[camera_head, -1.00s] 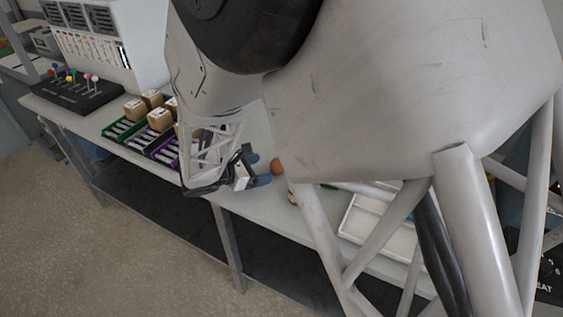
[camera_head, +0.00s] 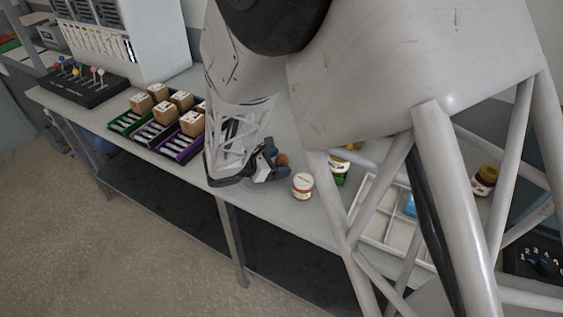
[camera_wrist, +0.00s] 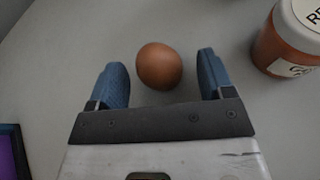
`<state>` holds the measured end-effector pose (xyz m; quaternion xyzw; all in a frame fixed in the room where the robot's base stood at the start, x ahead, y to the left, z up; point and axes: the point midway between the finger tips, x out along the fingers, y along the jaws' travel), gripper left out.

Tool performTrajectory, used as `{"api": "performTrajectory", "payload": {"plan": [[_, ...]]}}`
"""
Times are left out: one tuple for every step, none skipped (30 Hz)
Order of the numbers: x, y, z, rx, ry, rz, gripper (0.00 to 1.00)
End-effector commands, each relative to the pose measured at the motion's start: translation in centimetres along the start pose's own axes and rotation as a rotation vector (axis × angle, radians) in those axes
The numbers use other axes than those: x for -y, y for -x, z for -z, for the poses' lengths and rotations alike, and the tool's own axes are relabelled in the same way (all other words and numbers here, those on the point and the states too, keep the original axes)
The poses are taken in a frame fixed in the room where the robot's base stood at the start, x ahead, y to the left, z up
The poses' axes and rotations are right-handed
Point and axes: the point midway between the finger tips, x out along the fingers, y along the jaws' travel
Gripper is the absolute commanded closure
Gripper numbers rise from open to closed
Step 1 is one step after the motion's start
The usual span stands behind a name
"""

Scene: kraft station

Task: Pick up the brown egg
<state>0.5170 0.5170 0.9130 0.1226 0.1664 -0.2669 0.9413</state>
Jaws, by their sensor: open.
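The brown egg (camera_wrist: 159,66) lies on the grey table in the wrist view, between and slightly beyond the two blue fingertips. My gripper (camera_wrist: 162,82) is open and empty, with one finger on each side of the egg and a gap to both. The egg sits a little closer to the left finger. In the head view my gripper (camera_head: 275,162) is low over the table, and my arm hides part of the area behind it.
A jar with a white lid (camera_head: 302,186) stands close to the right of the egg; an orange jar (camera_wrist: 288,40) shows in the wrist view. Green and purple trays (camera_head: 178,148) with boxes lie left. A white divided tray (camera_head: 385,232) is right. The table's front edge is near.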

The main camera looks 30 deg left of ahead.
Motion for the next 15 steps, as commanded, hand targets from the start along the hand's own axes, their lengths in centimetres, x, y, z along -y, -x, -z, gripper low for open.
{"api": "performTrajectory", "payload": {"plan": [[0.0, 0.01, 0.0, 0.0, 0.0, 0.0, 0.25], [0.0, 0.01, 0.0, 0.0, 0.0, 0.0, 0.25], [0.0, 0.02, 0.0, 0.0, 0.0, 0.0, 0.25], [0.0, 0.02, 0.0, 0.0, 0.0, 0.0, 0.25], [0.0, 0.02, 0.0, 0.0, 0.0, 0.0, 0.25], [0.0, 0.02, 0.0, 0.0, 0.0, 0.0, 0.25], [-0.01, 0.02, 0.0, 0.0, 0.0, 0.0, 0.25], [-0.01, 0.03, 0.0, 0.0, 0.0, 0.0, 0.25], [-0.01, 0.03, 0.0, 0.0, 0.0, 0.0, 0.25], [-0.01, 0.03, 0.0, 0.0, 0.0, 0.0, 0.25], [-0.01, 0.03, 0.0, 0.0, 0.0, 0.0, 0.28], [0.0, 0.03, 0.0, 0.0, 0.0, 0.0, 0.34], [0.0, 0.03, 0.0, 0.0, 0.0, 0.0, 0.39], [0.0, 0.03, 0.0, 0.0, 0.0, 0.0, 0.44], [0.0, 0.03, 0.0, 0.0, 0.0, 0.0, 0.5]]}}
